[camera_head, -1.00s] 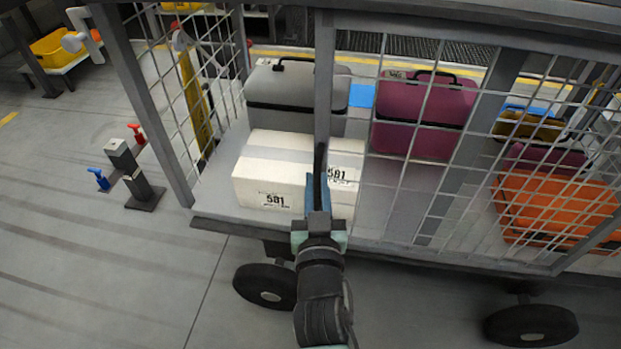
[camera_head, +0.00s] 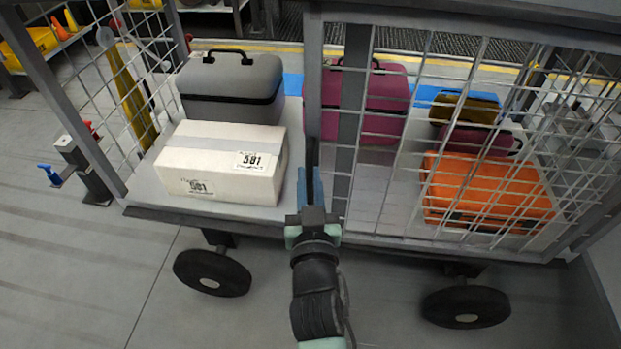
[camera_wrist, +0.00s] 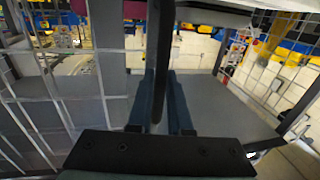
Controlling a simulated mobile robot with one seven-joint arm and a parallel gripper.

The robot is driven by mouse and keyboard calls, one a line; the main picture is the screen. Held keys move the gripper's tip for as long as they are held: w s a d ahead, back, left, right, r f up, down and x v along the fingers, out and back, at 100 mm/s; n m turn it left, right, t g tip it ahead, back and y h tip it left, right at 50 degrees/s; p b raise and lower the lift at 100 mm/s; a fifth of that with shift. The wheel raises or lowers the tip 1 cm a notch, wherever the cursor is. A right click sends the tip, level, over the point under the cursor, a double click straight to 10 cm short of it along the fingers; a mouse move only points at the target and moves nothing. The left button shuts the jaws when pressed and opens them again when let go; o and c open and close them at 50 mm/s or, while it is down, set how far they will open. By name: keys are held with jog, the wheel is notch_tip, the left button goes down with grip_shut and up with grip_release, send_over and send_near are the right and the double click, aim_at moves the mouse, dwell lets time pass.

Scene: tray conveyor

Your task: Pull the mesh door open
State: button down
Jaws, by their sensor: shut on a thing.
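The mesh door (camera_head: 400,190) is a grey-framed wire grid on the front of a wheeled cart. In the head view it covers the middle and right of the cart. My gripper (camera_head: 311,185) is shut on the dark upright handle (camera_head: 312,152) at the door's left frame post. In the wrist view my gripper (camera_wrist: 166,100) shows its two blue fingers on either side of the dark handle bar (camera_wrist: 161,60). The cart front left of this post is open. The exact finger contact is partly hidden.
A white box (camera_head: 220,165) and a grey case (camera_head: 232,92) stand in the open left part of the cart. A magenta case (camera_head: 380,100) and an orange case (camera_head: 485,195) sit behind the mesh. Floor in front of the wheels is clear.

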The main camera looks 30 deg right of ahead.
jog(key=c, duration=0.8)
grip_release()
jog(key=shift+c, duration=0.2)
jog(key=p+v, duration=0.1)
jog(key=v, duration=1.2)
